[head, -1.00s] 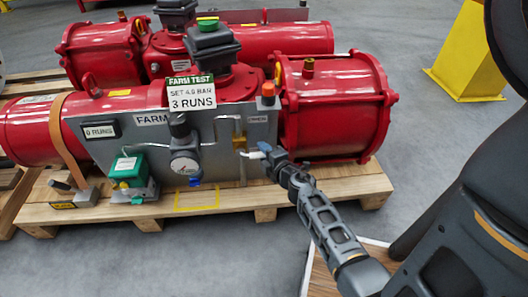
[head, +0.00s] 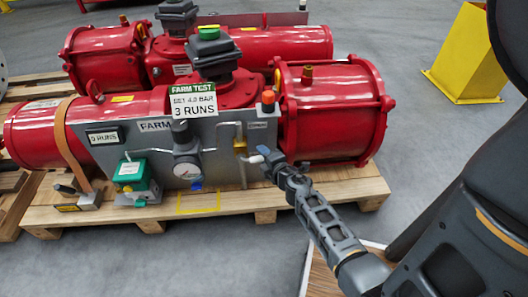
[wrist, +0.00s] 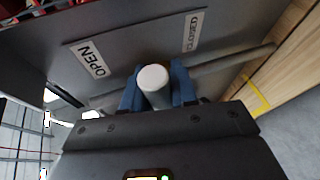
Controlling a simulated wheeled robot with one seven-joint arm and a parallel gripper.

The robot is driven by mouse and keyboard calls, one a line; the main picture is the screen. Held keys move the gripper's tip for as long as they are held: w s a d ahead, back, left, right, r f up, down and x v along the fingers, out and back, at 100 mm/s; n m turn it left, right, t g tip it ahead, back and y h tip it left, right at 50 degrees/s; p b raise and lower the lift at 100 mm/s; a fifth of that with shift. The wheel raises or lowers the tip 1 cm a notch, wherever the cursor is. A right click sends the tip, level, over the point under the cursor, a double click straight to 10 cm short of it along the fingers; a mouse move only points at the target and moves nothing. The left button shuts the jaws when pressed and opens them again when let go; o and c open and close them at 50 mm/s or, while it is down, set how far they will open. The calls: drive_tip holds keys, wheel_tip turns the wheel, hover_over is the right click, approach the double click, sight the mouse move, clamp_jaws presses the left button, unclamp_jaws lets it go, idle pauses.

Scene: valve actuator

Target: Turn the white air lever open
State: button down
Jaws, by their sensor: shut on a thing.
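The white air lever (head: 254,159) is on the grey panel, below the brass valve fitting (head: 239,144). In the wrist view its round white end (wrist: 153,78) is between the two blue fingers of my gripper (wrist: 155,88). My gripper (head: 266,160) is shut on the lever at the panel's right part. An OPEN label (wrist: 90,59) is left of the lever in the wrist view, and a CLOSED label (wrist: 193,31) is to the right. The lever's base is hidden behind its end and the gripper.
The grey panel (head: 222,135) is mounted in front of a red actuator (head: 330,110) on a wooden pallet (head: 330,185). A yellow post (head: 470,60) stands at the right on open grey floor.

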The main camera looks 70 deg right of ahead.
drive_tip(key=shift+w+a+r+n+g+p, duration=0.15)
drive_tip(key=shift+r+n+g+p, duration=0.4)
drive_tip(key=shift+p, duration=1.05)
drive_tip(key=shift+r+n+g+p, duration=0.25)
drive_tip(key=shift+r+n+p, duration=0.25)
drive_tip(key=shift+p, duration=0.65)
wheel_tip(320, 180, up, 5)
drive_tip(key=n+g+h+p, duration=0.3)
drive_tip(key=n+g+p, duration=0.45)
drive_tip(key=p, duration=0.25)
hover_over(242, 155)
drive_tip(key=shift+f+n+t, duration=0.1)
drive_tip(key=shift+n+t, duration=0.25)
drive_tip(key=shift+n, duration=0.05)
drive_tip(key=c, duration=1)
unclamp_jaws()
